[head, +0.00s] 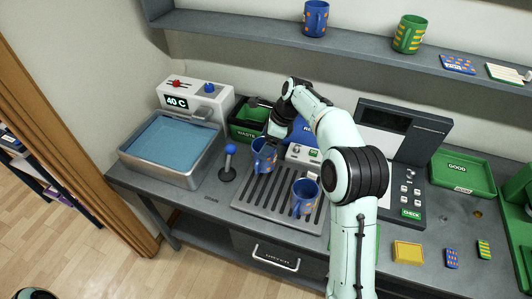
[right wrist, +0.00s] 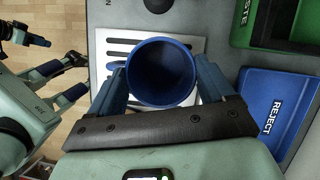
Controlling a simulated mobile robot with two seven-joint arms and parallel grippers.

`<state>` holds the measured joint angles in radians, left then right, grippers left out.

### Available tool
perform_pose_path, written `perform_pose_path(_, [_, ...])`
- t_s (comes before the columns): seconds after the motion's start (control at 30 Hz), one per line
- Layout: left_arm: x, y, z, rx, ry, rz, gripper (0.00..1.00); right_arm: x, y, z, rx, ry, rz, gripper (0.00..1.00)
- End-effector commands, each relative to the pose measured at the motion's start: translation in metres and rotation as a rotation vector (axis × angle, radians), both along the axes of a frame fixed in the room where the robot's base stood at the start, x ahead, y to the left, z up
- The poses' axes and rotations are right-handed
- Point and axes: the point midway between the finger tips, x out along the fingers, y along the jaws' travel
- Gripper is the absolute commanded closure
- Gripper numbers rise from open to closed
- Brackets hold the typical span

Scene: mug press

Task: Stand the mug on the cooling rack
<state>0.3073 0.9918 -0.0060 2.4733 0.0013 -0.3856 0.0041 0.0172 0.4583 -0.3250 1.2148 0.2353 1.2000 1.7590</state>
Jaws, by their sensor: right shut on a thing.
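My right gripper (head: 277,137) is shut on a blue mug (head: 263,155) with orange marks. The mug is upright, at the back left part of the slotted metal cooling rack (head: 243,201). In the right wrist view I look down into the empty mug (right wrist: 161,74) between the two fingers, with the rack (right wrist: 116,46) behind it. I cannot tell whether its base touches the rack. A second, similar blue mug (head: 304,196) stands on the rack's right front part. In the right wrist view my left gripper (right wrist: 80,78) is at the left, fingers apart and empty.
A green waste bin (head: 250,120) and the blue reject bin (right wrist: 277,108) are behind. A check machine (head: 395,150) stands right. Mugs sit on the shelf.

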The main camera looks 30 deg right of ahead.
Motion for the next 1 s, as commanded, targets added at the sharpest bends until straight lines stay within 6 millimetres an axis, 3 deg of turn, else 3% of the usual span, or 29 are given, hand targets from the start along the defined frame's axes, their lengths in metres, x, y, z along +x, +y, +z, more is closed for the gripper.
perform_pose_path(0.1, [-0.008,0.0,-0.008,0.0,0.009,0.0,0.57,-0.001,0.0,-0.026,0.001,0.006,0.0,0.84])
perform_pose_path(0.23, [-0.012,0.0,-0.012,0.0,0.013,0.0,0.57,-0.001,0.0,-0.043,0.0,0.004,0.0,0.84])
perform_pose_path(0.7, [-0.012,0.0,-0.011,0.0,0.013,0.0,0.57,0.0,0.0,-0.05,0.001,0.001,0.0,0.84])
perform_pose_path(0.73, [-0.012,0.0,-0.011,0.0,0.013,0.0,0.57,0.0,0.0,-0.05,0.0,0.001,0.0,0.08])
perform_pose_path(0.77, [-0.012,0.0,-0.011,0.0,0.013,0.0,0.57,0.0,0.0,-0.05,0.0,0.001,0.0,0.0])
perform_pose_path(1.0, [-0.012,0.0,-0.011,0.0,0.013,0.0,0.57,0.0,0.0,-0.049,0.0,0.001,0.0,0.0])
